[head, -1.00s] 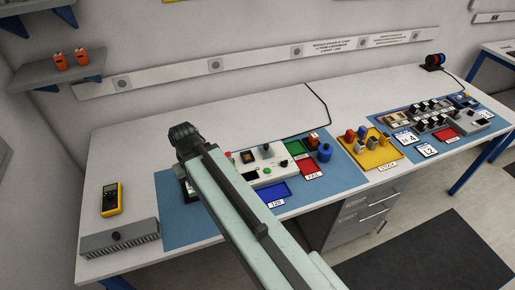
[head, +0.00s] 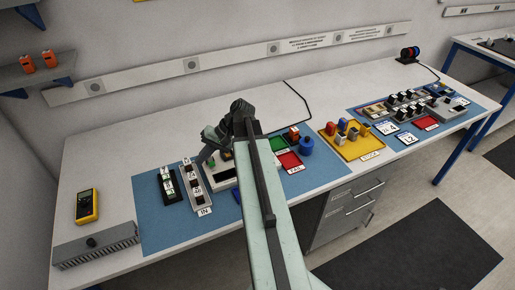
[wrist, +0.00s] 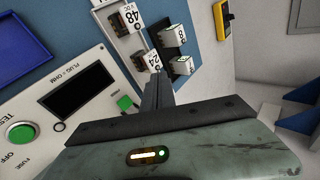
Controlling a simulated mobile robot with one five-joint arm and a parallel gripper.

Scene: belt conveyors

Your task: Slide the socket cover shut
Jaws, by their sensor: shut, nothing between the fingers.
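The white test unit (wrist: 78,75) is at the left of the wrist view, with a dark display, a green TEST button (wrist: 20,133) and a small green knob (wrist: 124,103). I cannot make out which part is the socket cover; my gripper body hides the near part of the panel. In the head view the test unit (head: 222,178) is mostly behind my arm. My gripper (wrist: 158,82) is shut and empty, its fingers pointing to the right of the green knob, apart from it in the picture. In the head view my gripper (head: 204,156) is over the panel's left side.
A grey IN rack (head: 196,188) with labelled blocks and a black rack (head: 169,186) stand left of the test unit on the blue mat. A yellow meter (head: 87,206) lies farther left. Red tray (head: 290,162) and yellow STOCK tray (head: 362,148) are to the right.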

